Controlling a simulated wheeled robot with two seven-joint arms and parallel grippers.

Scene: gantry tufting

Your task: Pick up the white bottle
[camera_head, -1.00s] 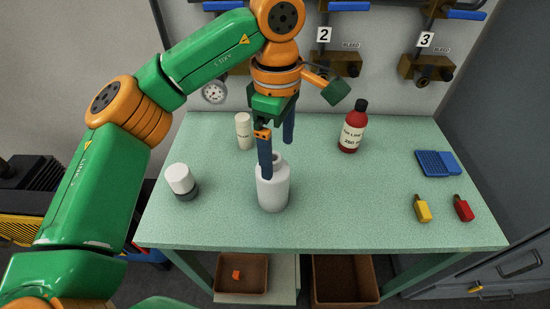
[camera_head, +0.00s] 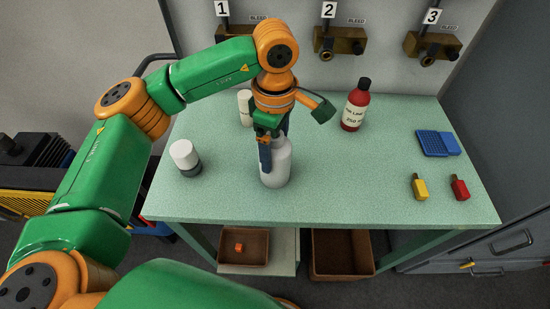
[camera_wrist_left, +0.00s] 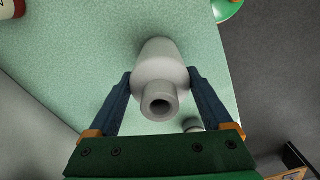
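The white bottle (camera_head: 279,170) stands upright on the green table, left of the middle. In the left wrist view its open mouth and neck (camera_wrist_left: 160,100) point up toward the camera. My left gripper (camera_head: 273,155) is lowered over it, one dark blue finger on the near side and one on the far side. In the left wrist view the fingers flank the bottle with no clear gap; I cannot tell whether they press on it. The head view shows the fingers partly covering the bottle. My right gripper is not in view.
A smaller white bottle (camera_head: 244,108) stands just behind. A white-topped jar (camera_head: 185,158) stands to the left. A red bottle (camera_head: 355,106), blue tray (camera_head: 432,143), yellow item (camera_head: 419,187) and red item (camera_head: 459,188) are to the right. The table's front middle is clear.

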